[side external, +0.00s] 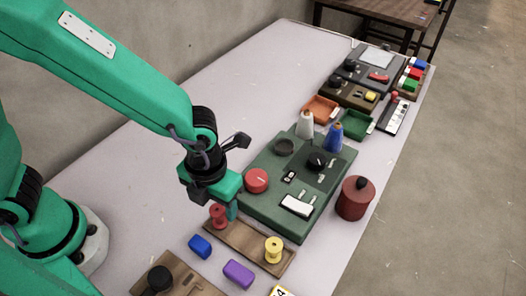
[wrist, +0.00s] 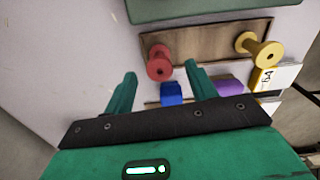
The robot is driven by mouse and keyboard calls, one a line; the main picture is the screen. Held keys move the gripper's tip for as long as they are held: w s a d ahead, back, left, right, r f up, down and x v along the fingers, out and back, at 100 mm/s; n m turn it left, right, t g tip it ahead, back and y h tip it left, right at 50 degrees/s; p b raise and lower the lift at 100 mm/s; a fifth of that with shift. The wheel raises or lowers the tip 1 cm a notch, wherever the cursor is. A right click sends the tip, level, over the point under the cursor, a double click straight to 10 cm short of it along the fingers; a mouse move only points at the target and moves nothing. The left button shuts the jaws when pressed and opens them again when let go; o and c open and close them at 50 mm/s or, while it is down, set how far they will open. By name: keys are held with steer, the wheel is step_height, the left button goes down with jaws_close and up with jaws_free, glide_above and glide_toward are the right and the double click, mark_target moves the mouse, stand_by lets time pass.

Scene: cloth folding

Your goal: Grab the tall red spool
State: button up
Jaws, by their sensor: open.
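The tall red spool (side external: 218,216) stands upright at the left end of a brown wooden board (side external: 246,242). In the wrist view the red spool (wrist: 160,62) shows beyond the fingertips, roughly between the lines of the two fingers. My gripper (side external: 232,208) is close above and beside the spool in the side view. My gripper's two green fingers (wrist: 160,72) are spread apart with nothing between them, and I see no contact with the spool.
A yellow spool (side external: 273,249) stands on the same board. Blue (side external: 200,246) and purple (side external: 238,273) blocks lie in front. A green panel (side external: 262,205) with a red knob (side external: 255,180) sits behind. A dark red pot (side external: 355,198) stands to the right. The table's left side is clear.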

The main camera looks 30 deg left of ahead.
mark_target(217, 210)
steer(key=shift+f, duration=2.1)
steer(key=c, duration=1.1)
